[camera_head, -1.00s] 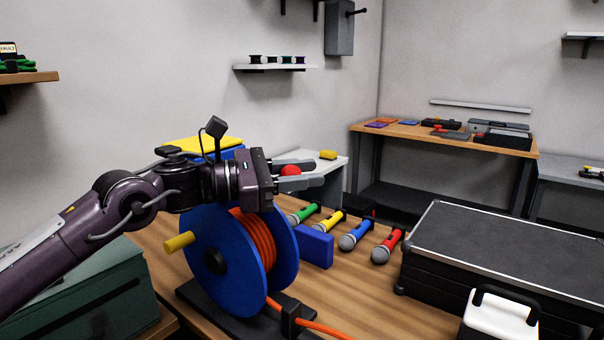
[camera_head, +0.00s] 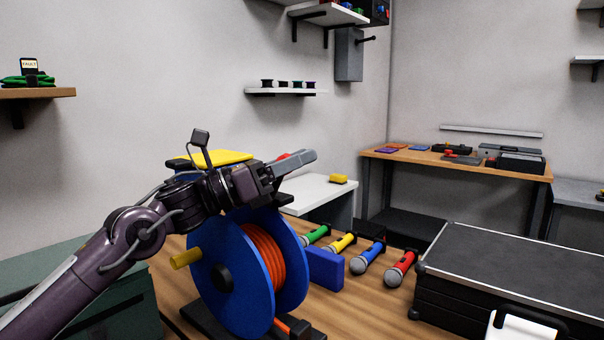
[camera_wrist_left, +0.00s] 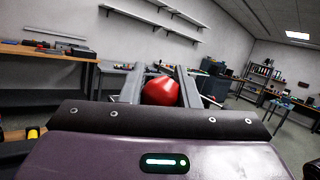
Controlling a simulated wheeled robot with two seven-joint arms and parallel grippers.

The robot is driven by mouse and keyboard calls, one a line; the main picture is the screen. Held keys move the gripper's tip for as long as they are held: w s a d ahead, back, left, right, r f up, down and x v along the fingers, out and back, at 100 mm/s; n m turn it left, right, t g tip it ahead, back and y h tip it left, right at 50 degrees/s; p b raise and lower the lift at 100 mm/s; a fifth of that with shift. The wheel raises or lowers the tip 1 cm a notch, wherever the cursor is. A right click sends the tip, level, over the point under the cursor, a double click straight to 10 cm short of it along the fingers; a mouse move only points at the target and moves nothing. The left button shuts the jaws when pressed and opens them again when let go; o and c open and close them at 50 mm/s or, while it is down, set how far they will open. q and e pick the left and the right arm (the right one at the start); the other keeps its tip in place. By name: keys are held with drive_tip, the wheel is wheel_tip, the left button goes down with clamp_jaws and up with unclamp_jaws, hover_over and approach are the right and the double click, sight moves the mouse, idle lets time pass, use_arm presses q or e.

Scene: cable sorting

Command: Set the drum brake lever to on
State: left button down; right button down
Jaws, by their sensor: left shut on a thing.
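The blue cable drum (camera_head: 232,277) with orange cable (camera_head: 264,255) stands on a dark base on the wooden bench. The brake lever shows only as a red ball knob (camera_head: 284,156), partly behind my fingers; its shaft is hidden. My left gripper (camera_head: 298,163) is above the drum, tilted up to the right and shut on the red knob. In the left wrist view, the red knob (camera_wrist_left: 160,91) sits between the two grey fingers. I cannot read the lever's on or off setting. My right gripper is in neither view.
Several microphones, among them a red one (camera_head: 401,268), lie right of the drum beside a blue block (camera_head: 325,268). A black case (camera_head: 500,275) fills the right side. A green case (camera_head: 85,290) is at the left. A white table (camera_head: 318,192) stands behind.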

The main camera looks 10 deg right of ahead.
use_arm(q)
drive_tip(key=shift+w+a+n+h, duration=0.1)
drive_tip(key=shift+w+n+h, duration=0.15)
drive_tip(key=shift+n, duration=0.35)
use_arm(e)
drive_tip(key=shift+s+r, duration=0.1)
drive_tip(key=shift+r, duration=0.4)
use_arm(q)
drive_tip(key=shift+f, duration=0.1)
drive_tip(key=c, duration=1.1)
unclamp_jaws()
drive_tip(key=shift+r, duration=0.2)
drive_tip(key=shift+a, duration=0.1)
